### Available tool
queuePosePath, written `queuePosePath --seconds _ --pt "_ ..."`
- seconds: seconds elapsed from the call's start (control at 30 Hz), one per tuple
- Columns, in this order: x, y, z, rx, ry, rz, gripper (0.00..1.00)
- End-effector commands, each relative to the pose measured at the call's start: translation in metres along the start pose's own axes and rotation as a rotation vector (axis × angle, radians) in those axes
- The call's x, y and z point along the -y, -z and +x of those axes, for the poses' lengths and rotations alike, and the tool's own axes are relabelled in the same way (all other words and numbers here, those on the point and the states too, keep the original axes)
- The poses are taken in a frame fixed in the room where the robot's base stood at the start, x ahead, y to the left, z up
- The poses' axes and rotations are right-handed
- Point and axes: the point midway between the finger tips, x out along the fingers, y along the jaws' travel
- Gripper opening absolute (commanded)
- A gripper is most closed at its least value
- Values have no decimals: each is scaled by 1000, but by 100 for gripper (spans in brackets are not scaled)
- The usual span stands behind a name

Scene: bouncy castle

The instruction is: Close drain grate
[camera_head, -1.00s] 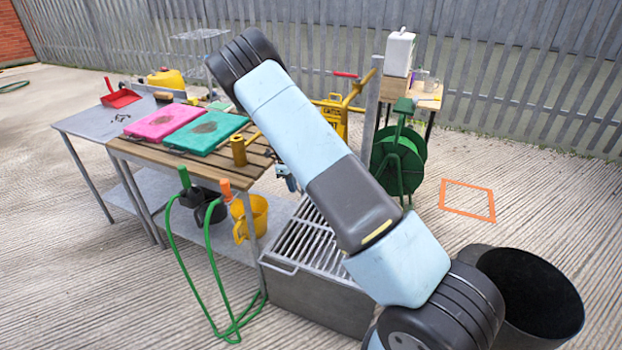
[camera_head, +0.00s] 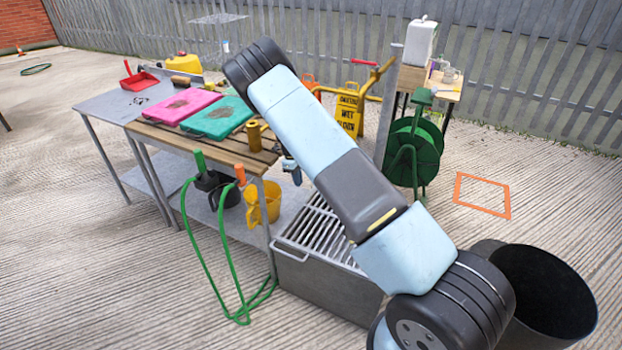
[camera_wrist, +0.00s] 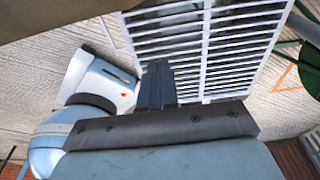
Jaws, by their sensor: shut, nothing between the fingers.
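The drain grate (camera_head: 322,232) is a panel of pale metal bars on top of a grey box-like drain (camera_head: 325,288), in the middle of the head view. It appears to lie roughly flat, but I cannot tell whether it sits fully down. A bar handle (camera_head: 290,252) is at its front left edge. The wrist view shows the grate bars (camera_wrist: 235,45) close ahead. My gripper (camera_wrist: 157,75) is shut and empty, with its dark fingers in front of the grate's left part. I cannot tell whether they touch it. My arm hides the grate's right side in the head view.
A wooden-slat table (camera_head: 200,146) with pink and teal boards stands left of the drain. A green hose (camera_head: 235,285) hangs in front of it. A green hose reel (camera_head: 412,155) is behind right. A black bin (camera_head: 545,290) stands close on the right. Open concrete lies at front left.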

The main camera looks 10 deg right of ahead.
Motion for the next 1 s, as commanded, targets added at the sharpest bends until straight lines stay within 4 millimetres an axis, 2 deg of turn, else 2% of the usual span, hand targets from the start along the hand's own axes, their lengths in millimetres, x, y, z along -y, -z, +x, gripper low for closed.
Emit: queuePosePath --seconds 0.17,0.27,0.8,1.0 --pt "0 0 -2 1 0 0 0" --pt "0 -1 -11 2 2 -1 0" --pt "0 0 -108 1 1 -1 0" --pt "0 0 -130 1 0 0 0"
